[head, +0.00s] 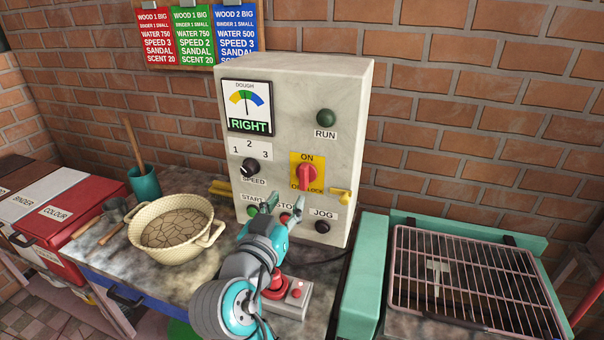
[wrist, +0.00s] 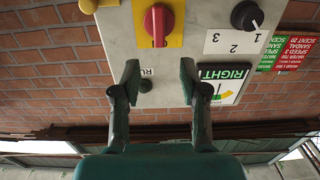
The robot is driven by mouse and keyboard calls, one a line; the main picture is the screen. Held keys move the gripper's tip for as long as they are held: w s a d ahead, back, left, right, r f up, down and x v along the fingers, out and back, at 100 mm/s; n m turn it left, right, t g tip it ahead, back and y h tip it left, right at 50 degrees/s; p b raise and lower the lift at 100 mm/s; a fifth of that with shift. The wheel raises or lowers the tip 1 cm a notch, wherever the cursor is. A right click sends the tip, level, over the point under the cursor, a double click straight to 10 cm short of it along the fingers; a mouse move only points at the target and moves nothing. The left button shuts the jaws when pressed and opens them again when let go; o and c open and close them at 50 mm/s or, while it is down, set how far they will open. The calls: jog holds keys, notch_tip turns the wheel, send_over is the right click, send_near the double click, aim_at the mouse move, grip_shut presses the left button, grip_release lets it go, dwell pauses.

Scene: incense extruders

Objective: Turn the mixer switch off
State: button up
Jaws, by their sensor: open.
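The mixer switch is a red rotary knob (head: 307,174) on a yellow plate (head: 296,160) marked ON above and OFF/LOCK below, on the grey control box (head: 285,85). Its handle looks about upright. The knob also shows in the upside-down wrist view (wrist: 158,22), at the top middle. My gripper (head: 284,206) is open and empty, below the knob in the head view and in front of the START and STOP buttons, partly covering the stop button. In the wrist view its two fingers (wrist: 159,76) are spread, with the knob beyond and between them, apart from both.
The speed dial (head: 250,168) and the dough gauge (head: 247,106) are left of the switch. The RUN lamp (head: 326,118) looks dark green. A yellow tab (head: 341,195) juts out at lower right. A basket-like bowl (head: 172,228) stands left, a wire rack (head: 470,275) right.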

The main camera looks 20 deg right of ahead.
aim_at(302, 173)
jog(key=x, duration=1)
jog(key=shift+w+d+r, duration=0.25)
jog(key=shift+d, duration=0.05)
jog(key=shift+c, duration=0.3)
grip_shut()
